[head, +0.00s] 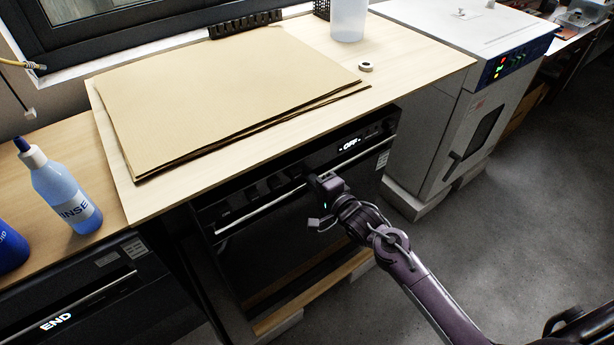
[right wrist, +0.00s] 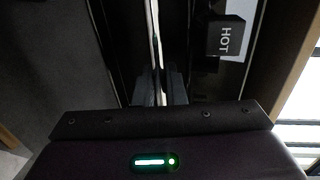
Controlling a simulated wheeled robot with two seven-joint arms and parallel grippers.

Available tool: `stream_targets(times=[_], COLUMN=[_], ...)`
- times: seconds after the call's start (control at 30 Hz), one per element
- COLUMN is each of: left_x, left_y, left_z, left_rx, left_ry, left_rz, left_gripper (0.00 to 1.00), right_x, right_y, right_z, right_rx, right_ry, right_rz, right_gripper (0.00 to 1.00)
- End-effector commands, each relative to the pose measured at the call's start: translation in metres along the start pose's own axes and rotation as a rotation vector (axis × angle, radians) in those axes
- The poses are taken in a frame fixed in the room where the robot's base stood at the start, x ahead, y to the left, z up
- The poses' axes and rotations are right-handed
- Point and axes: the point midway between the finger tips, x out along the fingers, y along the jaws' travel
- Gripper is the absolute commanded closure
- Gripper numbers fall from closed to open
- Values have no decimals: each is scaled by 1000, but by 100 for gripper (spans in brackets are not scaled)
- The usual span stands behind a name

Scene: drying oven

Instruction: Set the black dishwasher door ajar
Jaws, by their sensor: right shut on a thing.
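A black front-door appliance (head: 290,240) with knobs and an "OFF" display stands under the wooden top; its door looks shut. A light bar handle (head: 262,212) runs across the door's upper part. My right gripper (head: 314,182) is at the right part of this handle. In the right wrist view its fingers (right wrist: 160,88) are shut on the handle (right wrist: 154,35). A second black appliance (head: 95,300) with an "END" display and its own handle is at the lower left. Which one is the dishwasher is not labelled. My left gripper is out of view.
Cardboard sheets (head: 230,95) and a tape roll (head: 366,66) lie on the wooden top. A rinse bottle (head: 66,190) stands at the left. A white oven cabinet (head: 440,110) stands to the right. A "HOT" tag (right wrist: 226,38) shows near the handle. The grey floor (head: 520,220) in front is clear.

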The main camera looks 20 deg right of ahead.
Motion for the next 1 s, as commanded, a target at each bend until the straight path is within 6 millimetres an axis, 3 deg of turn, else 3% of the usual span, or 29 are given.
stream_targets(times=[0.03, 0.2, 0.4, 0.77, 0.8, 0.83, 1.0], left_x=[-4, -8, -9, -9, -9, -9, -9], left_y=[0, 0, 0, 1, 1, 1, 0], left_z=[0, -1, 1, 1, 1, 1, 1], left_rx=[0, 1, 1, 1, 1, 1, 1], left_ry=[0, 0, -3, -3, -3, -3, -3], left_rz=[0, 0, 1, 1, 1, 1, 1], left_gripper=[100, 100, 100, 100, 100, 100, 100], right_x=[-14, -53, -84, -89, -89, -89, -88], right_y=[10, 22, 31, 32, 32, 32, 30], right_z=[2, 2, 1, 1, 1, 1, 1], right_rx=[5, 5, 2, 1, 1, 1, 1], right_ry=[-2, -3, -1, -1, -1, -1, -1], right_rz=[2, -67, -130, -143, -143, -143, -146], right_gripper=[100, 100, 100, 100, 87, 83, 83])
